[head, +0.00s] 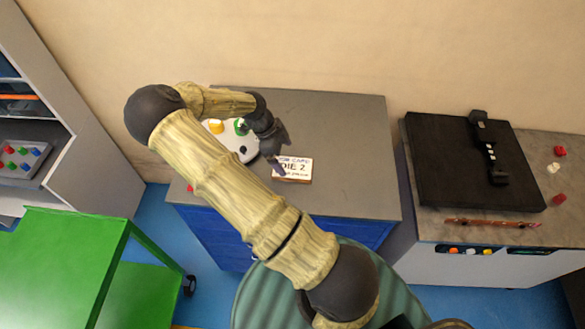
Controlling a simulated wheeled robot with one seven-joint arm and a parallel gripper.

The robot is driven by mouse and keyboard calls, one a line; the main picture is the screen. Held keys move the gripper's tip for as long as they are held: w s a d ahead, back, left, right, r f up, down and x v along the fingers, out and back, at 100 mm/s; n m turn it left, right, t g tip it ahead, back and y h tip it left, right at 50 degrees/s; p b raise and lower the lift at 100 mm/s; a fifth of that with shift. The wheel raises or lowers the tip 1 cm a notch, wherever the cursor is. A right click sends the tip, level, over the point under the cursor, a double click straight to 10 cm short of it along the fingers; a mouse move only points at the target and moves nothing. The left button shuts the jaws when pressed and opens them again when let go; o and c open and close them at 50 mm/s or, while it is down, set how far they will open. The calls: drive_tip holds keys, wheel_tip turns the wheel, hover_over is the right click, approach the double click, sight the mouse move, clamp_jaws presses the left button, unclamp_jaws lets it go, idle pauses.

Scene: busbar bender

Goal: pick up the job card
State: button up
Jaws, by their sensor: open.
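The job card (295,169) is a small white card with dark lettering that reads in part "DIE 2". It lies on the grey top of the blue cabinet (345,150), right of the white round tray. My gripper (279,161) is at the card's left edge, fingers pointing down toward it. It is open, and the card is not visibly held. The fingers are dark and small here, so I cannot tell whether they touch the card. My arm crosses in front of the cabinet's left part.
A white round tray (232,140) with coloured pieces sits behind my arm. A black machine plate (445,160) and copper bar (490,224) lie on the right bench. A green cart (60,250) stands at lower left. Cabinet top right of the card is clear.

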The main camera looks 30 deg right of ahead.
sight(291, 167)
drive_tip(key=shift+p+x, duration=1.35)
drive_tip(key=shift+x, duration=1.3)
drive_tip(key=shift+a, duration=0.2)
drive_tip(key=shift+c, duration=0.4)
drive_tip(key=c, duration=0.9)
drive_tip(key=shift+r, duration=0.1)
wheel_tip(291, 167, up, 10)
drive_tip(key=b, duration=0.3)
